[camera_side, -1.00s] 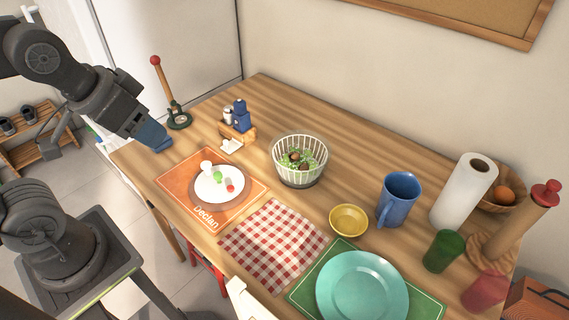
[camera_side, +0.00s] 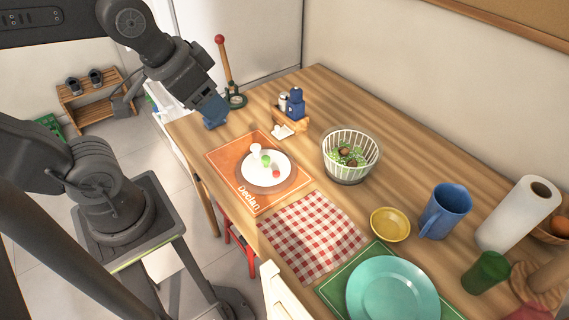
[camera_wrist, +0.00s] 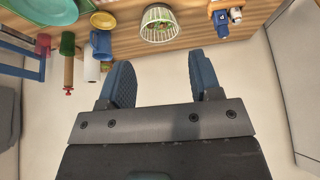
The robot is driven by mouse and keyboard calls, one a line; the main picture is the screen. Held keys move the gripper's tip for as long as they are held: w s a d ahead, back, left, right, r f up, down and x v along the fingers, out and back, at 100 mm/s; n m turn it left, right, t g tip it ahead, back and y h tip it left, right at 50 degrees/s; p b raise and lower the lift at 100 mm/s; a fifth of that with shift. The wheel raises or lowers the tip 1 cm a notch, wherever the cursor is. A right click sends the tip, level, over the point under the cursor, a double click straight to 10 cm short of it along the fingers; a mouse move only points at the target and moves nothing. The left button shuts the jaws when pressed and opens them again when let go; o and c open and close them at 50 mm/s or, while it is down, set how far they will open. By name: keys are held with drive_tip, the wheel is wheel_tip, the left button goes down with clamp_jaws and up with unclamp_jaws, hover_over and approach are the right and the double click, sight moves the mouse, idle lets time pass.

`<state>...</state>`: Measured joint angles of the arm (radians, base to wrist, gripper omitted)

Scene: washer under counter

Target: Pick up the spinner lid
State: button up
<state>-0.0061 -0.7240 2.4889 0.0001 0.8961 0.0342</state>
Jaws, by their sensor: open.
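A round disc with a white middle and a grey rim (camera_side: 263,168), which looks like the spinner lid, lies flat on the orange placemat (camera_side: 225,157). Small white, green and red knobs stand on it. I do not see it in the wrist view. The white spinner basket (camera_side: 350,157), holding green salad, stands uncovered to its right; it also shows at the top of the wrist view (camera_wrist: 160,27). My gripper (camera_side: 213,122) is above the table's left edge, up and left of the disc and apart from it. In the wrist view its blue fingers (camera_wrist: 160,62) are spread and empty.
A caddy with blue and white shakers (camera_side: 292,108) and a red-knobbed upright stick (camera_side: 226,72) stand behind the disc. A checkered cloth (camera_side: 312,235), yellow bowl (camera_side: 390,224), teal plate (camera_side: 392,292) and blue pitcher (camera_side: 446,210) lie to the right.

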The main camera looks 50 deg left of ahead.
drive_tip(key=w+a+f+m+g, duration=0.35)
drive_tip(key=w+f+m, duration=0.25)
drive_tip(key=w, duration=0.4)
drive_tip(key=m+g, duration=0.2)
drive_tip(key=m, duration=0.5)
approach(266, 158)
wheel_tip(266, 158, down, 10)
drive_tip(key=shift+a+f, duration=0.1)
drive_tip(key=shift+c, duration=0.3)
clamp_jaws()
